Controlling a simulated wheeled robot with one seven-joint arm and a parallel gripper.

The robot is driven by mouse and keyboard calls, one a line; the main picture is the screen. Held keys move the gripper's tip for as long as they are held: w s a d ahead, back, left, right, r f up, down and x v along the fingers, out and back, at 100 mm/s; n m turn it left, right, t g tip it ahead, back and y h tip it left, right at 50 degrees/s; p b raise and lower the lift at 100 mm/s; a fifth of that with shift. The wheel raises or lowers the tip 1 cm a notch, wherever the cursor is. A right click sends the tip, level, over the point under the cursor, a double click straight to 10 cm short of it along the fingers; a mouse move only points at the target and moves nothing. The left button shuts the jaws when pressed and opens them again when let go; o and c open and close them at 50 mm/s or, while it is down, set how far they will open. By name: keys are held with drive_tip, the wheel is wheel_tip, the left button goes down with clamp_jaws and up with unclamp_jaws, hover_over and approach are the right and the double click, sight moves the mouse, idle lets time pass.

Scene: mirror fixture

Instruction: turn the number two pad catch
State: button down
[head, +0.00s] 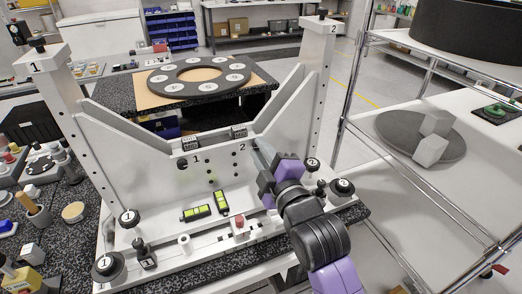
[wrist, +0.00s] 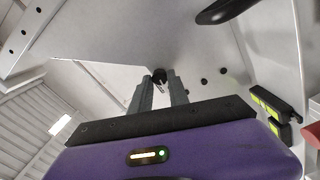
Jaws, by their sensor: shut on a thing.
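The white mirror fixture (head: 215,178) has an upright plate marked 1 and 2. The number two pad catch (wrist: 159,75) shows in the wrist view as a small dark knob on the pale plate, right at my fingertips. My gripper (head: 259,151) reaches the plate just right of the 2 mark, and its fingers hide that catch in the head view. In the wrist view my gripper (wrist: 159,86) has its two grey fingers close together, shut on the catch.
Two black-and-green levels (head: 221,203) lie on the fixture base below the plate. Black knobs (head: 342,187) stand at the right end of the base, near my wrist. A tall post (head: 312,80) rises behind my gripper, and a wire shelf (head: 395,150) stands at right.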

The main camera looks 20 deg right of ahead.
drive_tip(key=shift+n, duration=0.3)
drive_tip(key=c, duration=1.3)
unclamp_jaws()
drive_tip(key=shift+o, duration=0.2)
drive_tip(key=s+b, duration=0.1)
drive_tip(key=s, duration=0.6)
drive_tip(key=shift+s, duration=0.4)
